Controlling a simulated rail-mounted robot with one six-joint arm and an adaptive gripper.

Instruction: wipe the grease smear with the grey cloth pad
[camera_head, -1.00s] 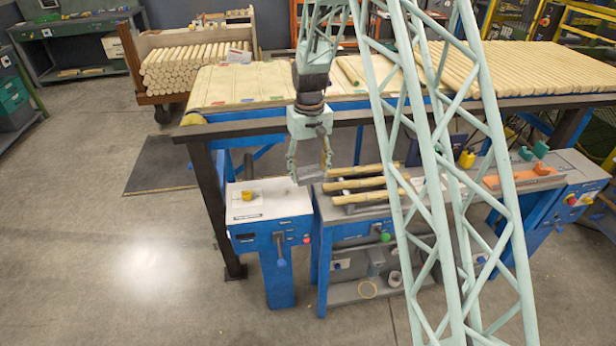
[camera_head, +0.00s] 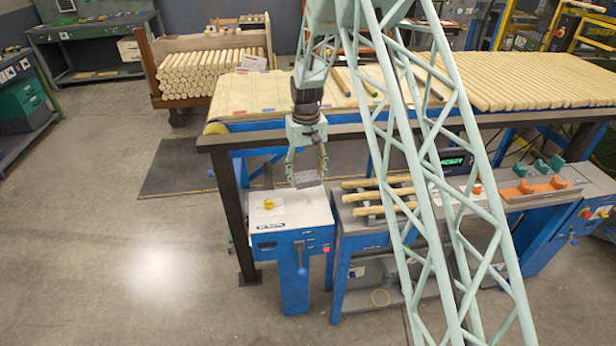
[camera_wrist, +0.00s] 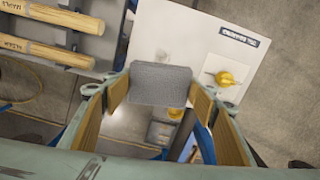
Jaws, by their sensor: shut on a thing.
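My gripper (camera_head: 306,172) points down and is shut on the grey cloth pad (camera_wrist: 160,84). The pad spans the gap between the fingers in the wrist view. It also shows as a small grey patch between the fingertips in the head view (camera_head: 306,180). My gripper is over the far right part of the small blue cabinet's pale top (camera_head: 293,210). I cannot tell whether the pad touches that top. I cannot make out the grease smear in either view; the pad hides part of the top in the wrist view.
A yellow knob-like thing (camera_head: 269,204) stands on the left of the pale top. Several turned wood pieces (camera_head: 375,197) lie on the bench to the right. The conveyor table (camera_head: 262,116) with its dark front rail stands behind. Open floor lies to the left.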

